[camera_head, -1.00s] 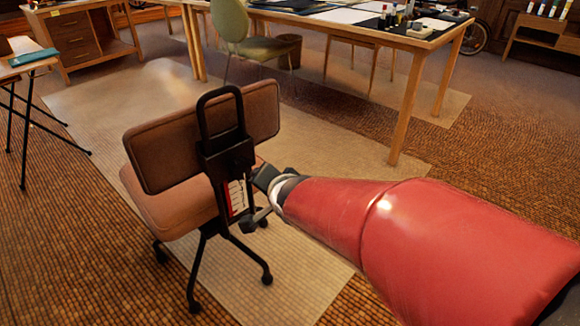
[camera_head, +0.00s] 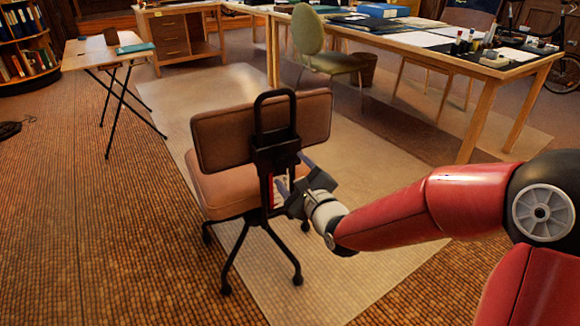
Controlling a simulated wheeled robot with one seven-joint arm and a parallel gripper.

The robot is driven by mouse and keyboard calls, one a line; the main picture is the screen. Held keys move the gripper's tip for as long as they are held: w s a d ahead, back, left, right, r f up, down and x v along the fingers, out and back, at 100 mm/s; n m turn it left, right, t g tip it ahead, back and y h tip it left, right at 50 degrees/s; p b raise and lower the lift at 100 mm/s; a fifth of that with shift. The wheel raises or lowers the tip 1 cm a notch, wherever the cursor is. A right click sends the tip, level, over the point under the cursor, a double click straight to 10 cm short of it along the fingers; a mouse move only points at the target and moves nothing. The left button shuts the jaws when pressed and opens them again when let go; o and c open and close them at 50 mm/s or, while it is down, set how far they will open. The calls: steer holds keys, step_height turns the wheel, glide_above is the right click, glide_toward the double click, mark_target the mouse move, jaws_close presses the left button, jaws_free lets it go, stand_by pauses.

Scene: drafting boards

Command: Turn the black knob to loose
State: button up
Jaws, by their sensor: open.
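A brown office chair (camera_head: 225,138) stands with its back toward me on a pale floor mat. A black bracket with a tall loop handle (camera_head: 276,150) is fixed behind its backrest. A strip with red on it (camera_head: 268,188) shows below the bracket, partly covered. I cannot make out the black knob; it may be hidden or blend into the dark bracket. My gripper (camera_head: 286,187) is open at the right side of the bracket, just below backrest height. Its fingers point left toward the chair post. I cannot tell whether they touch anything.
A long wooden table (camera_head: 487,112) with papers and bottles stands behind, with a green chair (camera_head: 310,40). A small folding table (camera_head: 85,55) stands at the left.

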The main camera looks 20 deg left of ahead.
mark_target(288, 167)
steer(key=shift+x, duration=1.9)
steer(key=c, duration=1)
